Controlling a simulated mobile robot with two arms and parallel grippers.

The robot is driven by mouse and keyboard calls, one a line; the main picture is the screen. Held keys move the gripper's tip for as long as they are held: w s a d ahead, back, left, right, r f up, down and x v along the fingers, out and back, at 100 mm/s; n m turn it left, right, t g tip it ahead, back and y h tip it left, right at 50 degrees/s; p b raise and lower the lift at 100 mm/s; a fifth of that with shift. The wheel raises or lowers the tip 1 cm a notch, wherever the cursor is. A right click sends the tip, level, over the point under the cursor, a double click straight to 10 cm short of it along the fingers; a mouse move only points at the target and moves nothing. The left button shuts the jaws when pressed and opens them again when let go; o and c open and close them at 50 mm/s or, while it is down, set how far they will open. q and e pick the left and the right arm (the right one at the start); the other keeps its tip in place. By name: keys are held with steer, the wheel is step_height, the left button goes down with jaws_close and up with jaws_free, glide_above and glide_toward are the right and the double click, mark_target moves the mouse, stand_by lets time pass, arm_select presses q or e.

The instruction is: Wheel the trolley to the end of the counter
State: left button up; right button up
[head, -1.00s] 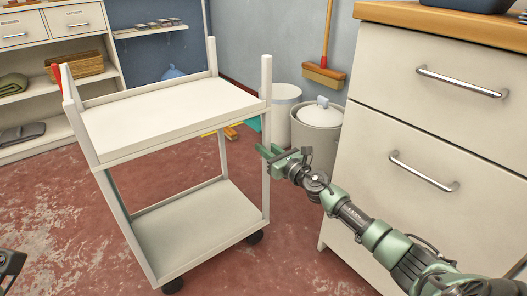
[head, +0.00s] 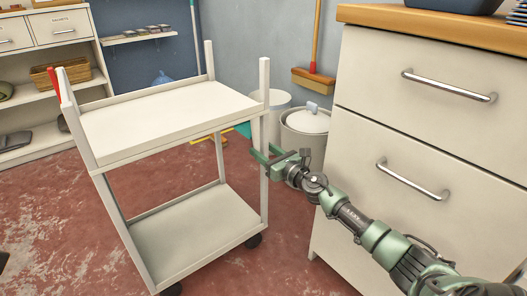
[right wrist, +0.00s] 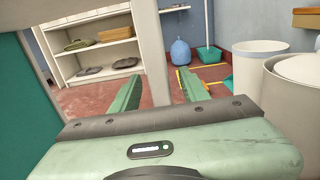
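The white two-shelf trolley (head: 170,112) stands upright on the red floor, left of the counter (head: 420,130), which has a wooden top and white drawers. A floor gap separates the trolley from the counter's near-left corner. My right gripper (head: 266,162) is at the trolley's right front post, below the top shelf. In the right wrist view its two green fingers (right wrist: 160,92) stand apart on either side of the post (right wrist: 150,45). My left gripper is not in view.
A white bin (head: 276,112) and a lidded bin (head: 304,135) stand behind the trolley's right side, near a broom (head: 314,80). White shelving (head: 60,105) stands at the back left. The worn floor (head: 60,215) left of the trolley is clear.

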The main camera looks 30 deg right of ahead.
steer(key=shift+s, duration=0.15)
steer(key=s+p, duration=0.1)
steer(key=s, duration=0.6)
steer(key=shift+s+d, duration=0.25)
steer(key=shift+d, duration=0.2)
steer(key=shift+a, duration=0.1)
